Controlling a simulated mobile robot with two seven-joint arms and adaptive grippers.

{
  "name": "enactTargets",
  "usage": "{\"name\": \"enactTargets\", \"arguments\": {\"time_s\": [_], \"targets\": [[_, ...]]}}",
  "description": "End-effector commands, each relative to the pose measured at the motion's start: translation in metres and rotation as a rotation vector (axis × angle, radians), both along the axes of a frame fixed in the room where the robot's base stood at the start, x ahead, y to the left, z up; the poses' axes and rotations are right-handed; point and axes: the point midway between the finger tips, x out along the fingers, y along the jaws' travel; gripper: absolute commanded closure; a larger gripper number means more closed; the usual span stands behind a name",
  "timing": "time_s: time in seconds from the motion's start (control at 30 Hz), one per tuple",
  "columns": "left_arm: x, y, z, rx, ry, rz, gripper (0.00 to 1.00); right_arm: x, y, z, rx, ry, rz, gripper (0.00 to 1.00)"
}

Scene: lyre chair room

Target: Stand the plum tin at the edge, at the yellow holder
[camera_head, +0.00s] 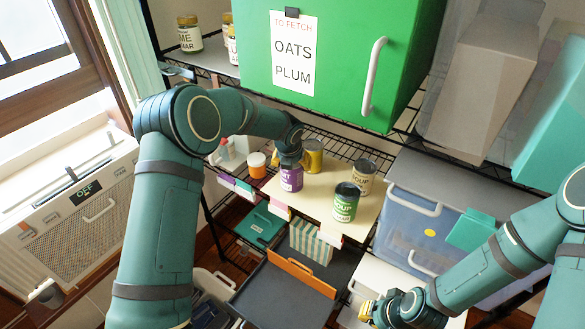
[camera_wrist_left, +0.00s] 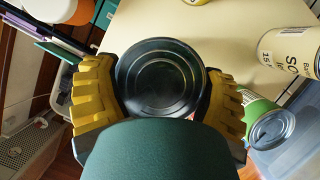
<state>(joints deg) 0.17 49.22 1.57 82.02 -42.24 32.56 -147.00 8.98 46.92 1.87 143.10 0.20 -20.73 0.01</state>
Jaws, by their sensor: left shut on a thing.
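The plum tin (camera_head: 291,179) has a purple label and is upright near the front edge of the cream shelf board (camera_head: 312,201). My left gripper (camera_head: 290,161) is shut on it from above. In the left wrist view its dark round lid (camera_wrist_left: 160,77) sits between the yellow fingers. I cannot tell whether its base touches the board. Pale and pink label holders hang along the board's front edge (camera_head: 279,211); I cannot make out which is yellow. My right gripper (camera_head: 369,311) is low at the bottom, away from the shelf; its opening is unclear.
A green soup tin (camera_head: 345,203) stands near the right front of the board. A cream soup tin (camera_head: 363,177) and a yellow tin (camera_head: 314,155) stand behind. An orange-and-white jar (camera_head: 257,165) is to the left. The green cabinet (camera_head: 345,50) is above, with a card reading OATS, PLUM.

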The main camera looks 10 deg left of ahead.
Motion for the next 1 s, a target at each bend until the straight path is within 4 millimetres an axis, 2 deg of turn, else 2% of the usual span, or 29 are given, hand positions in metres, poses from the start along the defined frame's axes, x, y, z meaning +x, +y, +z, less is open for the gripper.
{"name": "enactTargets", "arguments": {"time_s": [0.23,0.5,0.87,0.9,0.93,0.97,1.0], "targets": [[0.009,0.001,-0.004,0.0,0.0,-0.001,0.68,0.0,0.0,0.002,0.001,0.0,0.0,1.0],[0.009,0.0,-0.034,0.001,0.0,-0.001,0.68,0.0,0.0,0.004,0.001,0.0,0.0,1.0],[0.009,0.001,-0.037,0.0,-0.001,0.0,0.68,0.0,0.0,0.002,0.001,0.0,0.0,1.0],[0.009,0.001,-0.039,0.001,0.001,0.0,0.16,0.0,0.0,0.002,0.001,0.0,0.0,1.0],[0.009,0.001,-0.038,0.001,0.001,0.0,0.05,0.0,0.0,0.002,0.0,0.0,0.0,1.0],[0.009,0.001,-0.038,0.001,0.001,0.0,0.0,0.0,0.0,0.002,0.0,0.0,0.0,1.0],[0.009,0.001,-0.038,0.001,0.001,0.0,0.0,0.0,0.0,0.002,0.0,0.0,0.0,1.0]]}}
